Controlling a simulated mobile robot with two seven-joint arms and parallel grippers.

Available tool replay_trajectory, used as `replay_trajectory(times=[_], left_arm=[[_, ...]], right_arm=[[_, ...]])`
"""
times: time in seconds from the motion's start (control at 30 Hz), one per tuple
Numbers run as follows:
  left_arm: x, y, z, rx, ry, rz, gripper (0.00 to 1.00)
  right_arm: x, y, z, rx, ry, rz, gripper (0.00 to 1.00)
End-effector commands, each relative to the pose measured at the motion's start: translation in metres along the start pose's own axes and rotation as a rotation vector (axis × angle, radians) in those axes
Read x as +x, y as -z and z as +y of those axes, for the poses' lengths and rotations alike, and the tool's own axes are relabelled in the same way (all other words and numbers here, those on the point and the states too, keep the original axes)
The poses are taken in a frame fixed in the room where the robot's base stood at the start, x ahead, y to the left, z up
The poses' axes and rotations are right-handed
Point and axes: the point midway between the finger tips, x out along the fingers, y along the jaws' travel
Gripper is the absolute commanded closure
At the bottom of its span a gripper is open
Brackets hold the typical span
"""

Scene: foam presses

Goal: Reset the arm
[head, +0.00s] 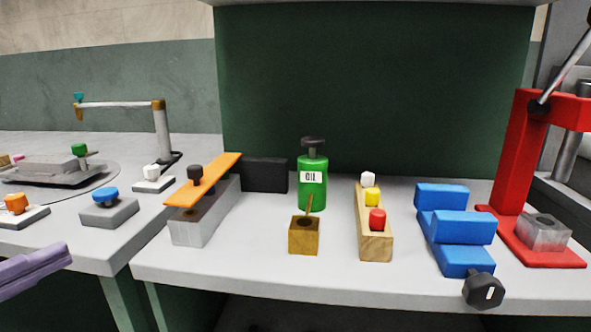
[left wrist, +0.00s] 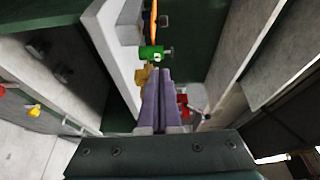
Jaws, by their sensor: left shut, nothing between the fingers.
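My left gripper (head: 66,254) comes in at the lower left of the head view, with its purple fingers in front of the left table's front edge. It appears apart from everything on the tables. In the left wrist view the two purple fingers (left wrist: 162,74) lie together, shut and empty. Beyond their tips the green oil bottle (left wrist: 151,53) shows sideways. The same bottle (head: 312,190) stands upright in the head view. My right gripper is in neither view.
The right table (head: 300,277) carries an orange lever press (head: 200,182), a wooden block (head: 304,236), a wooden button rack (head: 376,246), a blue vise (head: 463,228) and a red press (head: 517,150). The left table (head: 105,257) holds several button blocks. Open space lies before the tables.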

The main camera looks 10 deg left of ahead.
Motion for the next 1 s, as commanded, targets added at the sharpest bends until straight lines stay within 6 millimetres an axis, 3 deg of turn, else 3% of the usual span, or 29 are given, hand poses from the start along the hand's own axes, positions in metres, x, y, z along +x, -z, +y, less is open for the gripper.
replay_trajectory(times=[0.03, 0.37, 0.57, 0.7, 1.0], left_arm=[[0.002, 0.004, -0.007, -0.044, -0.017, -0.027, 1.0], [0.006, 0.018, -0.003, -0.354, -0.176, -0.242, 1.0], [-0.005, 0.043, -0.01, -0.649, -0.316, -0.451, 1.0], [-0.03, 0.078, -0.024, -0.941, -0.458, -0.675, 1.0], [-0.103, 0.157, -0.068, -1.39, -0.715, -1.103, 1.0]], right_arm=[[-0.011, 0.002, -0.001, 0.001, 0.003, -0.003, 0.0], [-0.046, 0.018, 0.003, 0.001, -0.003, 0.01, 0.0], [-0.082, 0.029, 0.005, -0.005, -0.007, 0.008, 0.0], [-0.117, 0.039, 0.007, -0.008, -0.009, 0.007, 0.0], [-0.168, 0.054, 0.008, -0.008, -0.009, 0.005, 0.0]])
